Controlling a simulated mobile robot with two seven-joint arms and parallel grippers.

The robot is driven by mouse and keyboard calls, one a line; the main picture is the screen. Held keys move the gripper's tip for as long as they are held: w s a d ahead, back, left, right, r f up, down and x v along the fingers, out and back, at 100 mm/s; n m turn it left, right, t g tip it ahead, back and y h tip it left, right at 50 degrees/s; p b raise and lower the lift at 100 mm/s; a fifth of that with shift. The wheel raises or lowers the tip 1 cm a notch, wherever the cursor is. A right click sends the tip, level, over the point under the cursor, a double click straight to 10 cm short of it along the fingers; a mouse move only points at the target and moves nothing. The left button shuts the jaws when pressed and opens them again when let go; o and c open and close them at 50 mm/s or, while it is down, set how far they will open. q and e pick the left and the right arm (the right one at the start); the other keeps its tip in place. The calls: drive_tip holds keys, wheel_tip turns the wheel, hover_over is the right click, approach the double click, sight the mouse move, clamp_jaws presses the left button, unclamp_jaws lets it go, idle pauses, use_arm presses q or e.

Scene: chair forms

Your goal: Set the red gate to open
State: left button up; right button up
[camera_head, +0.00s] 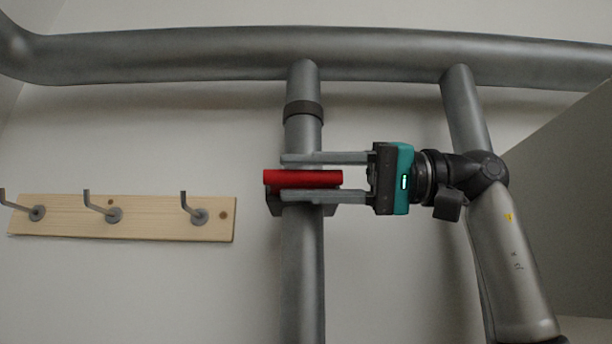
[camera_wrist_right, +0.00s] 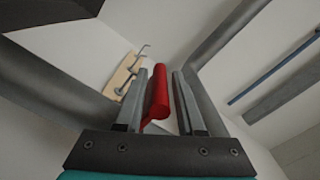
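The red gate (camera_head: 303,177) is a short red bar, a lever-like handle, lying crosswise in front of a vertical grey pipe (camera_head: 303,260) in the head view. My right gripper (camera_head: 283,176) comes in from the right and is open, one finger above the bar and one along its lower edge. In the right wrist view the red bar (camera_wrist_right: 158,92) lies between the two fingers (camera_wrist_right: 160,75), close to the left one, with a gap to the right one. Whether a finger touches it I cannot tell. My left gripper is not in view.
A wooden board (camera_head: 150,217) with several metal hooks (camera_head: 198,216) is on the wall at the left. A thick grey pipe (camera_head: 380,55) runs across the top. Another pipe (camera_head: 462,105) passes behind my right arm. A grey panel (camera_head: 560,200) stands at the right.

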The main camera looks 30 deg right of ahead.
clamp_jaws()
idle(1.1)
